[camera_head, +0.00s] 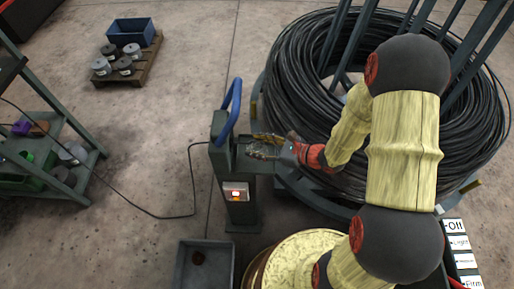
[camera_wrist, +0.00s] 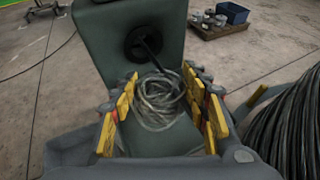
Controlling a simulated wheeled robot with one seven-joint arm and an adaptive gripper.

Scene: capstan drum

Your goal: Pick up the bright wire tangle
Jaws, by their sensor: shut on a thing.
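The bright wire tangle (camera_wrist: 158,101) is a loose silvery coil in the middle of the wrist view. It sits between the yellow-padded fingers of my gripper (camera_wrist: 160,112), which is shut on it. In the head view my gripper (camera_head: 268,146) reaches left to the small shelf of a green-grey post (camera_head: 221,129). The tangle is small there and mostly hidden by the fingers. In the wrist view the shelf shows right under the tangle; I cannot tell whether they touch. A dark cable enters a round black hole in the post just behind the tangle.
A big black cable coil (camera_head: 290,97) on a stand fills the right. The post has a blue handle (camera_head: 233,101) and a box with a red button (camera_head: 236,192). A grey bin (camera_head: 206,270) stands below. A shelf rack (camera_head: 75,160) is left; a thin cable crosses the floor.

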